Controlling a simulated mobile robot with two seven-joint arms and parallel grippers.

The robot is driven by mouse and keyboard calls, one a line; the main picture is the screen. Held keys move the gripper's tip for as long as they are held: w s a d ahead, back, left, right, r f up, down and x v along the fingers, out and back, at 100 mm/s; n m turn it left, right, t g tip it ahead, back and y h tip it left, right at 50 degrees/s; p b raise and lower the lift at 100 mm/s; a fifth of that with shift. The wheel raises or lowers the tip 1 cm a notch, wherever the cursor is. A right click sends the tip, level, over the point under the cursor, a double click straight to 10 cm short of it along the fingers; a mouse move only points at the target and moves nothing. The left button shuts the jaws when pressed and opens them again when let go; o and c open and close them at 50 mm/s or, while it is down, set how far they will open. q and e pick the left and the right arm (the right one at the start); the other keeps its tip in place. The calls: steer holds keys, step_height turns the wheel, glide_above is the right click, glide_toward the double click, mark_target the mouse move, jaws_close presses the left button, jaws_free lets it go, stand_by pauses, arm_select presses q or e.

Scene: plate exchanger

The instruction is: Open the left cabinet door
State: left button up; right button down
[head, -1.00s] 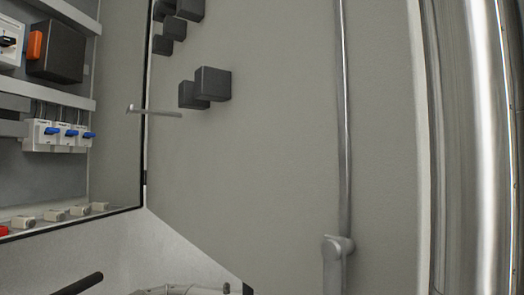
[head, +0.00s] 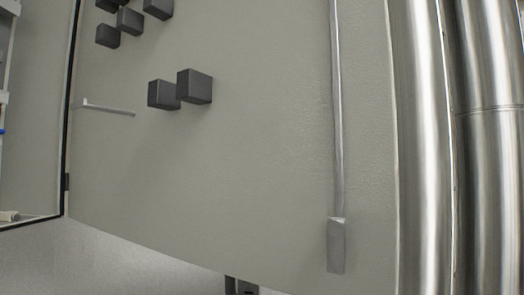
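A large grey-green cabinet door panel (head: 260,150) fills most of the head view. Its face carries several dark square blocks (head: 195,87), a long vertical metal rod (head: 338,120) with a flat grey end piece (head: 336,245), and a thin metal stay (head: 105,108) near its left edge. The door stands swung out from the cabinet opening (head: 30,150), whose interior shows at the far left. I cannot tell whether this is the left or the other door. Neither gripper can be made out.
Thick shiny vertical steel pipes (head: 425,150) stand close beyond the door's right edge. A small dark piece (head: 231,286) shows at the bottom edge, too cut off to identify. A light grey surface (head: 90,260) lies below the door.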

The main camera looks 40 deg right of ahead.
steer(key=shift+w+d, duration=0.15)
steer(key=shift+d, duration=0.1)
stand_by(0.3)
steer(key=c, duration=1.1)
jaws_free()
steer(key=v, duration=1)
steer(key=shift+w+d+b, duration=0.1)
steer(key=shift+d+b, duration=0.25)
steer(key=shift+d, duration=0.05)
